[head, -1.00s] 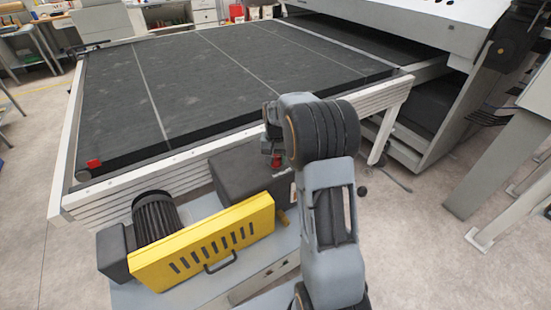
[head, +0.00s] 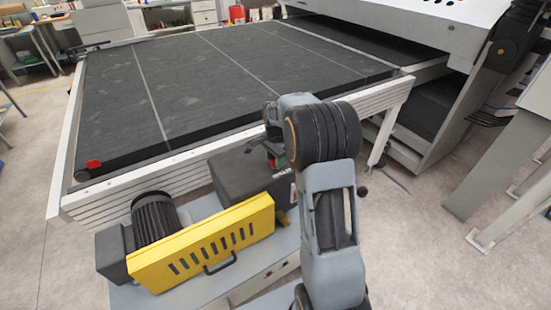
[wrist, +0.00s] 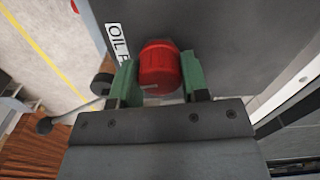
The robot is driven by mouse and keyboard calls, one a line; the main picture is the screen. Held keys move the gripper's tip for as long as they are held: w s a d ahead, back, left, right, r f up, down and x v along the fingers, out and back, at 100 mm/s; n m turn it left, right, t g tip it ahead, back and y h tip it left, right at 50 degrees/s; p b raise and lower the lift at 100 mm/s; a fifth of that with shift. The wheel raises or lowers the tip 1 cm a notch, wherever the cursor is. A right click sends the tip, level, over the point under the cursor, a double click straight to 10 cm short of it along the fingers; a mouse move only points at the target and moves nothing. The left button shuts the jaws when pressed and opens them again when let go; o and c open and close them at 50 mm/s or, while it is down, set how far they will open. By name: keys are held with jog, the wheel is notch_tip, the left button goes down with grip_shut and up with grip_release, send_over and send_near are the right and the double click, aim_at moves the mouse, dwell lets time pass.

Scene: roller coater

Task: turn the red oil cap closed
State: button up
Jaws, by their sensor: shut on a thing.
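The red oil cap (wrist: 160,66) is a ribbed red cylinder on the dark grey gearbox (wrist: 225,30), beside a white label (wrist: 119,40) that reads "OIL" and is partly hidden. In the wrist view my gripper (wrist: 160,82) has its two green fingers on either side of the cap, shut on it. In the head view the cap is mostly hidden by my wrist, with a little red (head: 271,162) showing on the gearbox (head: 240,175).
A yellow slotted guard (head: 205,245) with a handle and a black ribbed motor (head: 155,215) stand left of the gearbox. The dark conveyor bed (head: 220,85) with its pale frame lies behind. A red object (head: 93,164) sits at the bed's left corner.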

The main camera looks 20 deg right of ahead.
jog(key=shift+m, duration=0.6)
dwell(0.3)
jog(key=o, duration=0.9)
notch_tip(320, 180, up, 14)
jog(key=shift+f, duration=0.1)
dwell(0.5)
